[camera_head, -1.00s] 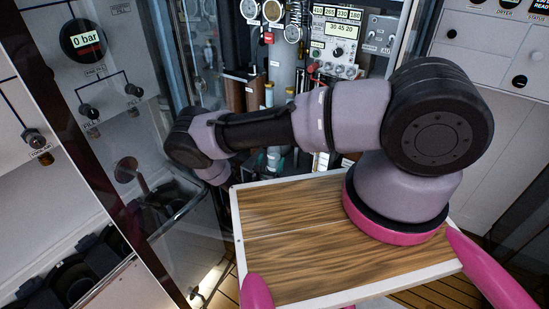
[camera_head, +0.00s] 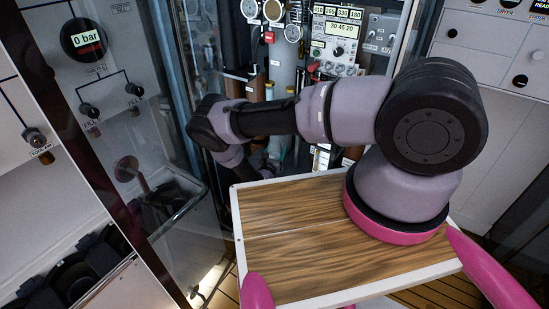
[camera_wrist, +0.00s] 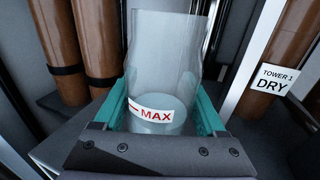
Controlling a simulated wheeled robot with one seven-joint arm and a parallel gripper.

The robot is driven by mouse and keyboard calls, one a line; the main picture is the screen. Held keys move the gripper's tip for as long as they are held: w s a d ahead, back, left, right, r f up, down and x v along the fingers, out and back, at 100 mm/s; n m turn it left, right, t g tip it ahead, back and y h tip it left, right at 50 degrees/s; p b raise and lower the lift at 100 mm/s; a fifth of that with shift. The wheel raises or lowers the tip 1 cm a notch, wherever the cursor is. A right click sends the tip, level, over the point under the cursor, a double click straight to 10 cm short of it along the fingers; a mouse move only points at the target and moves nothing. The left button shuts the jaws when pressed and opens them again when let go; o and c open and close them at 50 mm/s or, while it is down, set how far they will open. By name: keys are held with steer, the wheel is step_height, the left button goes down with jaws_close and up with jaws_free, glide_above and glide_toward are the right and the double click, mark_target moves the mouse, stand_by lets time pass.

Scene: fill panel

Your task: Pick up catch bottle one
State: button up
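A clear bottle (camera_wrist: 165,60) with a red "MAX" mark on a white label stands between the two teal fingers of my gripper (camera_wrist: 165,95) in the wrist view. The fingers lie along both sides of it with almost no gap. I cannot tell whether they press on it. I see no number on the bottle, so I cannot tell which catch bottle it is. In the head view my gripper (camera_head: 264,166) is low in front of the panel, partly hidden by my wrist, and the bottle cannot be made out there.
Brown columns (camera_wrist: 97,40) stand behind on the left, and another column with a "TOWER 1 DRY" label (camera_wrist: 275,78) stands at the right. A pale vertical post (camera_wrist: 241,50) is close right of the bottle. A glass door (camera_head: 150,130) stands left of my arm.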

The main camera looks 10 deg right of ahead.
steer(key=c, duration=0.5)
steer(key=shift+r, duration=0.15)
